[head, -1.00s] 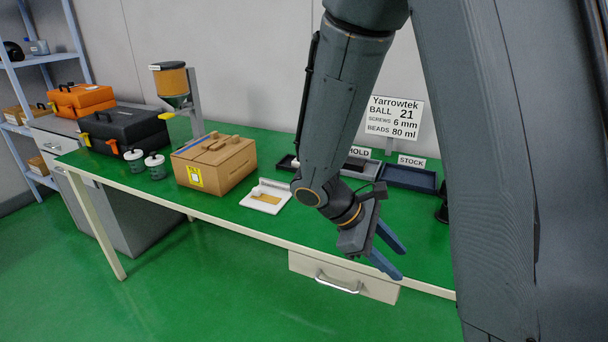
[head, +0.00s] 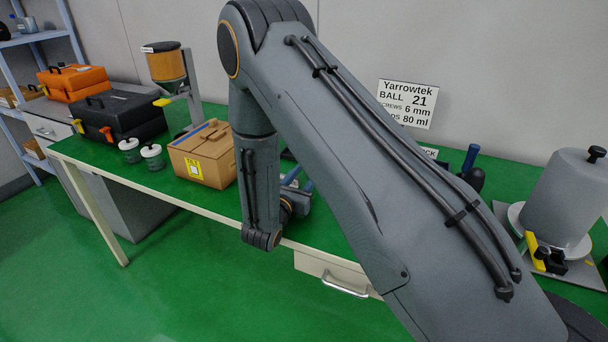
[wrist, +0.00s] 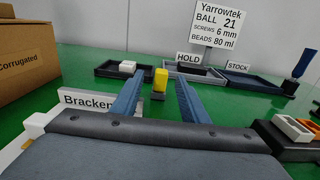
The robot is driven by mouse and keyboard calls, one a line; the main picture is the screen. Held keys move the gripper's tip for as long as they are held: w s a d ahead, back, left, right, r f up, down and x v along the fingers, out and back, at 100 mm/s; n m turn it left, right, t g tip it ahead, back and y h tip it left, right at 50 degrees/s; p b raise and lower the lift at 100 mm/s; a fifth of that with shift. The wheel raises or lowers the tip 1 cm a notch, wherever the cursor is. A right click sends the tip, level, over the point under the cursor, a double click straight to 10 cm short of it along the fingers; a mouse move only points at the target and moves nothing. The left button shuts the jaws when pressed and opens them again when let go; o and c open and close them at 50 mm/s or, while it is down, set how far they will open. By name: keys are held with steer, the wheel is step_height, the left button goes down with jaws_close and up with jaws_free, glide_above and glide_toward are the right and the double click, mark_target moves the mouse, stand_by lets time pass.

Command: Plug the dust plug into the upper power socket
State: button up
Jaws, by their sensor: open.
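My gripper (wrist: 159,79) is open, its two blue fingers spread apart with nothing held between them. In the head view, my gripper (head: 299,181) is low over the table, partly hidden by my arm. In the wrist view a small upright yellow piece (wrist: 160,82) with a dark base shows between the fingers, beyond or near the tips; I cannot tell if it is the dust plug. A black block (wrist: 283,143) with white-rimmed openings (wrist: 294,129) sits at the lower right, right of the fingers; I cannot tell if these are the power sockets.
Dark trays stand at the back: one marked HOLD (wrist: 188,59), one STOCK (wrist: 238,68). A small white block (wrist: 127,66) is at the back left tray. A cardboard box (head: 202,154) stands left of my arm. A grey canister (head: 563,195) is at the right.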

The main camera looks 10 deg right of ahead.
steer(key=p+x, duration=0.1)
steer(key=x, duration=0.5)
steer(key=shift+w+d, duration=0.2)
steer(key=shift+d, duration=0.2)
jaws_close()
